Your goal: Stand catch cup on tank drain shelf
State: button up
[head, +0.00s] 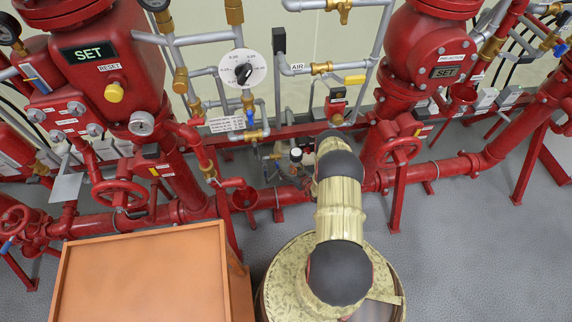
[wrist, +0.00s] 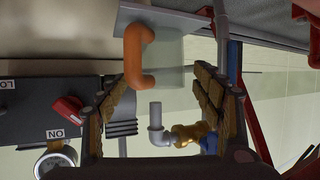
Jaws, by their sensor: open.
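In the wrist view, which looks upside down, a clear cup (wrist: 172,62) with a thick orange handle (wrist: 148,55) rests its base against a flat grey shelf plate (wrist: 205,22). My gripper (wrist: 162,79) is open, its two padded fingers apart on either side of the view. The cup is around or just beyond the fingertips; I cannot tell whether a finger touches it. The handle is near the left finger. A grey drain elbow (wrist: 155,115) points at the cup's open end. In the head view, my arm hides the gripper and I cannot make out the cup.
A brass valve (wrist: 185,134) joins the elbow. A dark panel with a red knob (wrist: 67,110) and a gauge (wrist: 56,160) are at left. In the head view, red pipework (head: 115,222) and a brown box (head: 145,275) are left; open grey floor (head: 480,250) is right.

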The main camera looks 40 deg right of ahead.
jog(key=p+v, duration=0.2)
jog(key=v, duration=0.7)
jog(key=shift+p, duration=0.3)
jog(key=shift+a+f, duration=0.1)
jog(key=shift+f, duration=0.05)
